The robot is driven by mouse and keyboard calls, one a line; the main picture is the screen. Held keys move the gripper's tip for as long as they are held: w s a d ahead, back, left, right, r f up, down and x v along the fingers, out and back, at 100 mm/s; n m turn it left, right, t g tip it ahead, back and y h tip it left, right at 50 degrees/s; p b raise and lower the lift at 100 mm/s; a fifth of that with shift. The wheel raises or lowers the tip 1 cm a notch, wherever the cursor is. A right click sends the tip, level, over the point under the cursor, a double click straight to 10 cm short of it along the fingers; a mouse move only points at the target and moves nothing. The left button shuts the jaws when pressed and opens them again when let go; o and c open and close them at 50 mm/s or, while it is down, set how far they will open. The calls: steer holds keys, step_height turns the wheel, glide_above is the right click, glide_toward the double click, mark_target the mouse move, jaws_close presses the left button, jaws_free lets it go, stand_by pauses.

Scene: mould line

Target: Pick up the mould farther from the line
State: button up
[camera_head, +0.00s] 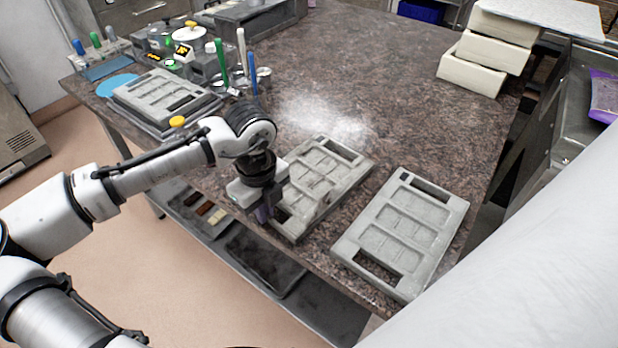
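Two grey rectangular moulds with shallow recesses and a slot at each end lie flat on the speckled brown worktop (420,110). The middle mould (322,176) lies just right of my gripper. The right mould (405,232) lies closer to the worktop's right edge, with a gap between the two. My gripper (264,214) points down at the near left end of the middle mould, by its end slot. The fingers are dark and partly hidden by the gripper body, so I cannot tell their opening or whether they touch the mould.
A similar grey mould (162,94) sits on a dark base at the left, near a control unit (175,45) and upright coloured tools (240,60). Cream blocks (480,62) are stacked at the back right. The worktop behind the moulds is clear. A lower shelf (255,262) shows below the front edge.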

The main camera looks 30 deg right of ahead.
jaws_close()
steer(key=shift+r, duration=0.1)
steer(key=shift+r, duration=0.45)
step_height(320, 180, up, 23)
steer(key=p, duration=0.3)
steer(key=shift+f, duration=0.1)
stand_by(0.3)
